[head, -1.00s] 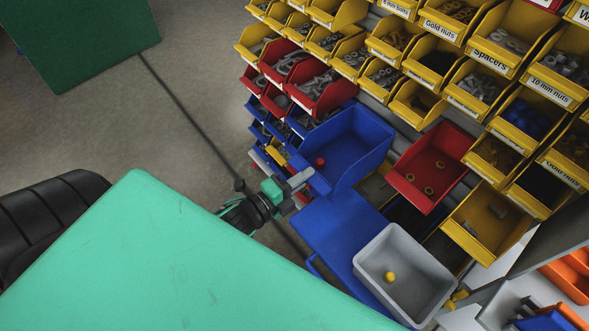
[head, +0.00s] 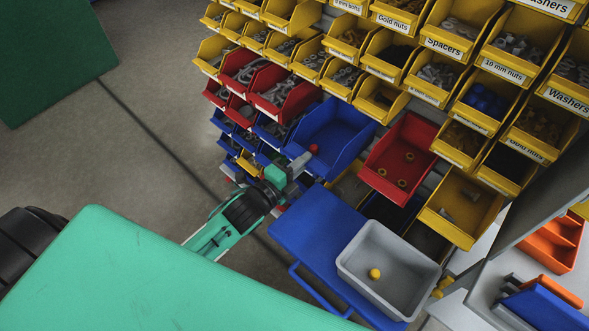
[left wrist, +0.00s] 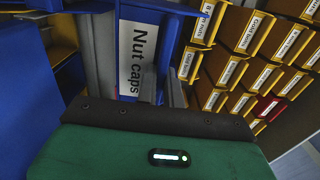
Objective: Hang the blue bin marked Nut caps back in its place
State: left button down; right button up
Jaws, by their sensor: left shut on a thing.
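The blue bin marked Nut caps (head: 342,132) is in front of the bin rack in the head view, with a small red cap (head: 314,148) inside. My left gripper (head: 299,165) is shut on its front edge. In the left wrist view the bin's white label (left wrist: 136,60) reads Nut caps and shows between the fingers. The bin is between the red bins at its upper left and a larger red bin (head: 400,160) at its right. Whether its back touches the rack is hidden. My right gripper is not in view.
Yellow bins (head: 460,80) of small parts fill the rack above and to the right. Below the held bin is a blue cart top (head: 312,228) carrying a grey tray (head: 402,262) with a yellow piece in it. Small blue bins (head: 270,130) hang close on the left.

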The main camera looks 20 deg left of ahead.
pick_arm(q)
jog(key=shift+x, duration=0.9)
jog(key=shift+w+d+b, duration=0.25)
jog(key=shift+w+b, duration=0.15)
jog(key=shift+w, duration=0.3)
jog(key=shift+w+d, duration=0.25)
jog(key=shift+w, duration=0.45)
jog(key=shift+w+d, duration=0.15)
jog(key=shift+w, duration=0.2)
jog(key=shift+x, duration=1.3)
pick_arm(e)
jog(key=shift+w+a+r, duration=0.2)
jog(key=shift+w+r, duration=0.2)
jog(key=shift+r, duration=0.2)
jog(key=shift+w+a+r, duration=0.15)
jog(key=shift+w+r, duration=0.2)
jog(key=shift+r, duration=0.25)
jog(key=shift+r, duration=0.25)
